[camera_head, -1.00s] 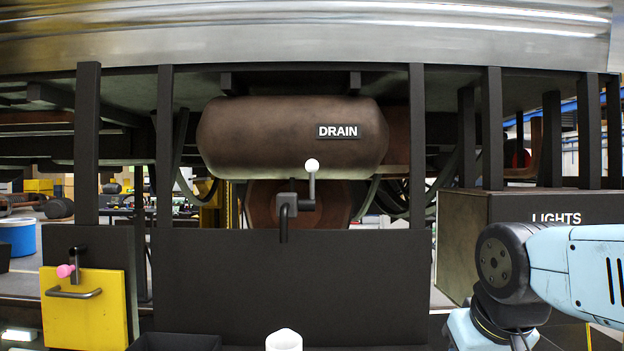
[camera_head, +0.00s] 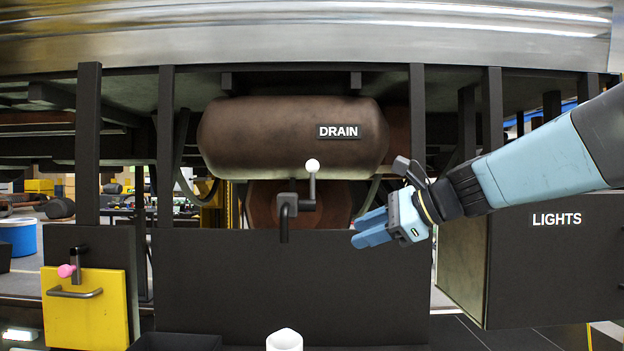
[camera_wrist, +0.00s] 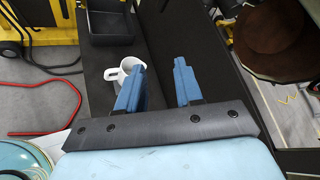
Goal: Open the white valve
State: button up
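The white valve is a white ball knob (camera_head: 312,165) on a short upright grey lever, joined to a dark bent drain pipe (camera_head: 286,215). It sits below the brown tank (camera_head: 285,140) labelled DRAIN. My gripper (camera_head: 362,232) is to the right of the valve and lower than the knob, pointing left, apart from it. In the wrist view my gripper (camera_wrist: 157,85) has its two blue fingers apart with nothing held between them. The valve does not show in the wrist view.
A dark panel (camera_head: 290,285) stands below the valve. A white mug (camera_wrist: 125,70) and a black tray (camera_wrist: 108,25) are below my gripper. A LIGHTS box (camera_head: 560,265) is at right, and a yellow door (camera_head: 85,312) with a pink-knobbed lever (camera_head: 66,270) is at left.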

aim_at(313, 177)
jog(key=w+d+r+m+t+y, duration=0.1)
jog(key=w+r+m+t+y, duration=0.3)
jog(key=w+r+m, duration=0.5)
jog(key=shift+n, duration=0.5)
jog(key=x, duration=1.3)
jog(key=shift+w+a, duration=0.15)
jog(key=shift+w, duration=0.05)
grip_shut()
